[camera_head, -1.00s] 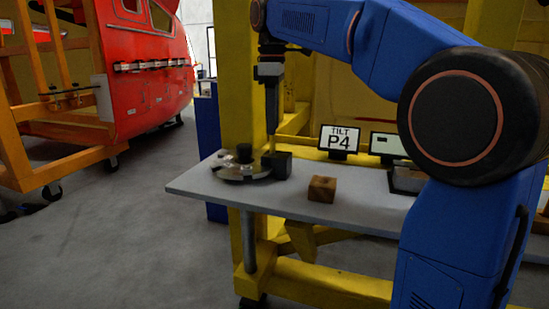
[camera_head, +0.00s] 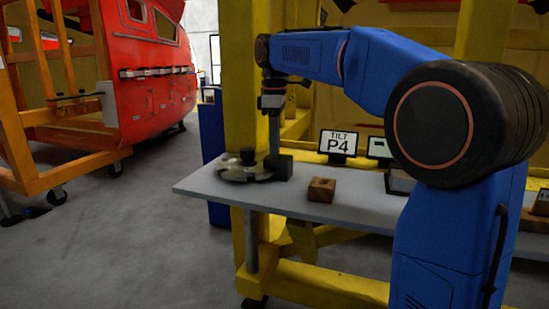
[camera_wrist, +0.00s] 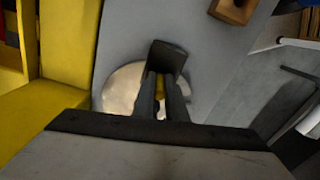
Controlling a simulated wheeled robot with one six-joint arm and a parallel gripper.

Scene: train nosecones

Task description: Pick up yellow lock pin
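The yellow lock pin (camera_wrist: 160,84) shows in the wrist view as a small yellow piece between the two fingers of my gripper (camera_wrist: 161,90). It stands at a dark block (camera_wrist: 168,57), which is also on the table in the head view (camera_head: 284,167). In the head view my gripper (camera_head: 274,153) points straight down, with its fingertips beside or at the top of the dark block. The fingers are on both sides of the pin; whether they touch it cannot be told. The pin's lower part is hidden, and the pin cannot be made out in the head view.
A round metal disc (camera_head: 240,176) with a dark knob lies left of the block on the grey table (camera_head: 300,207). A brown wooden block (camera_head: 321,190) sits to the right. A "TILT P4" sign (camera_head: 338,145) and a yellow post (camera_head: 240,100) stand behind.

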